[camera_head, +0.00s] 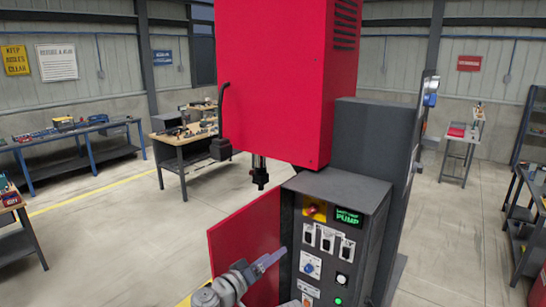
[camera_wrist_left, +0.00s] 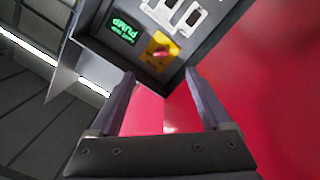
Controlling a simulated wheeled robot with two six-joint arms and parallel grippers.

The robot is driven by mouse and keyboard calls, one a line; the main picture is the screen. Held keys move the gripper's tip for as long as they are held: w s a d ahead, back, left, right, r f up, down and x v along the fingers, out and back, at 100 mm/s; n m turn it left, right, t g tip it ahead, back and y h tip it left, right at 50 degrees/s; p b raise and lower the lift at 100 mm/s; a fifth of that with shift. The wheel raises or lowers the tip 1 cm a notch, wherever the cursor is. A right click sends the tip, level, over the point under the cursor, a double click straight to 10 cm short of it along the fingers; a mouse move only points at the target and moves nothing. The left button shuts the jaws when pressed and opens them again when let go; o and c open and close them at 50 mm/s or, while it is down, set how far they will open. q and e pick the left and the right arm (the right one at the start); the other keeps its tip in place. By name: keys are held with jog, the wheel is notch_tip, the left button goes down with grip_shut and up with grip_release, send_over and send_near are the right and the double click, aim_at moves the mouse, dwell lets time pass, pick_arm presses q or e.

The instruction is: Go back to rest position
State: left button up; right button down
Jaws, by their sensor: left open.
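My left gripper (camera_head: 270,262) is low in the middle of the head view, in front of a red panel and just left of the grey control box (camera_head: 368,195). In the left wrist view the left gripper (camera_wrist_left: 158,80) has its two fingers apart with nothing between them. The wrist view shows the box's green-lit pump display (camera_wrist_left: 124,28) and red-and-yellow switch (camera_wrist_left: 159,52) beyond the fingertips. The switch (camera_head: 316,211) and display (camera_head: 349,216) also show in the head view. I cannot tell whether a fingertip touches the box. My right gripper is not in view.
A large red machine head (camera_head: 270,85) with a dark spindle (camera_head: 259,172) stands above the red panel (camera_head: 240,245). Workbenches (camera_head: 183,148) stand farther back at the left, and a dark shelf (camera_head: 525,215) at the right. The floor (camera_head: 120,235) at left is open.

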pick_arm(q)
jog(key=s+a+f+m+g+y, duration=0.1)
jog(key=s+f+m+g+y, duration=0.2)
jog(key=f, duration=0.4)
jog(key=s+a+f+g, duration=0.1)
jog(key=s+f+g, duration=0.2)
jog(key=f+g, duration=0.25)
jog(key=s+a+f+n+g+y, duration=0.1)
jog(key=s+a+f+g+y, duration=0.1)
jog(key=s+a+f+y, duration=0.35)
jog(key=s+a+f+n+g+y, duration=0.2)
jog(key=s+a+f+g+y, duration=0.1)
jog(key=a, duration=0.6)
jog(key=s+d+f+m+b, duration=0.2)
jog(key=d+f+b, duration=0.3)
jog(key=f+b, duration=0.3)
jog(key=s+d+f+m+b, duration=0.2)
jog(key=d+f+b, duration=0.4)
jog(key=f+b, duration=0.3)
jog(key=shift+s+y, duration=0.35)
jog(key=shift+s, duration=0.35)
jog(key=shift+s+d+f+b, duration=0.25)
jog(key=shift+f+b, duration=0.1)
jog(key=shift+b, duration=0.2)
jog(key=shift+c, duration=0.2)
